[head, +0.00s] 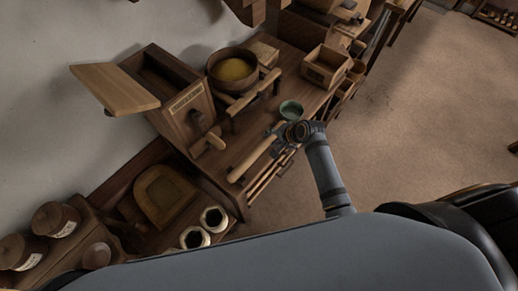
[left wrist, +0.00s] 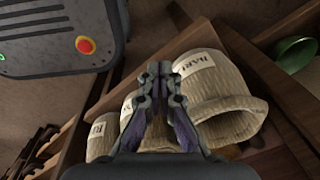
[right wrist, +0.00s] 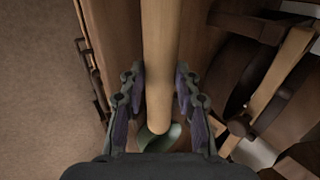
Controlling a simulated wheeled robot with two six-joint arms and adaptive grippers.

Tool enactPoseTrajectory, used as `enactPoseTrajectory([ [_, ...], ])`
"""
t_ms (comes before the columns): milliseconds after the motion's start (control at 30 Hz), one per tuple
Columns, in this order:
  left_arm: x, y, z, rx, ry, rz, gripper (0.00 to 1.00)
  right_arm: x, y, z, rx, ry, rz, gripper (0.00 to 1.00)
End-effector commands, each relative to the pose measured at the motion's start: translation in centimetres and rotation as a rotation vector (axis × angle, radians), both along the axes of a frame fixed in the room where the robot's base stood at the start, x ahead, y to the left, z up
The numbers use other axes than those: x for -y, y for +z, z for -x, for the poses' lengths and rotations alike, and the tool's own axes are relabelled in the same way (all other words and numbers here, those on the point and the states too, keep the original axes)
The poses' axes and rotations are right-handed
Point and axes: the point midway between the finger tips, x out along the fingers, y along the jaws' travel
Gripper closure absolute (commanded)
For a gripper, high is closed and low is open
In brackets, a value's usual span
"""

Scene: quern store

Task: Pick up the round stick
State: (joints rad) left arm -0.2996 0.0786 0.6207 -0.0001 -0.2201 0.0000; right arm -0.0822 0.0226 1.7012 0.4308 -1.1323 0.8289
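The round stick (head: 252,160) is a pale, straight wooden rod at the front edge of the wooden bench, slanting in the head view. My right gripper (head: 284,136) is at its far part. In the right wrist view the stick (right wrist: 160,60) runs between the two fingers of my right gripper (right wrist: 160,80), which appear closed against its sides. Whether the stick touches the bench below is unclear. My left gripper (left wrist: 161,72) is shut and empty above woven sacks in the left wrist view; the head view does not show it.
A green bowl (head: 291,110) stands just beyond the right gripper. A wooden box with a slanted board (head: 115,87), a round tub of yellow meal (head: 233,69) and an open crate (head: 324,67) stand on the bench. Sacks (left wrist: 215,95) stand under the left gripper. The floor (head: 420,130) at right is clear.

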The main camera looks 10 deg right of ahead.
Motion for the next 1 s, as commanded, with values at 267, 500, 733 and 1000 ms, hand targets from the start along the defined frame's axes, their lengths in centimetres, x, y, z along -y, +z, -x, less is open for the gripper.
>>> enactPoseTrajectory([
  [267,0.0,0.0,0.0,0.0,0.0,0.0,1.0,0.0,0.0,0.0,0.0,0.0,0.0,1.0],
  [500,-0.1,0.0,0.0,0.0,0.0,-0.001,1.0,0.0,0.2,0.0,0.0,0.0,0.0,1.0],
  [733,-0.1,-0.5,0.0,0.0,0.0,-0.001,1.0,0.0,3.0,-0.2,0.007,0.001,0.0,1.0],
  [1000,-0.3,-1.0,0.0,-0.001,-0.001,-0.004,1.0,6.2,9.4,-0.7,0.003,0.003,0.014,1.0],
])
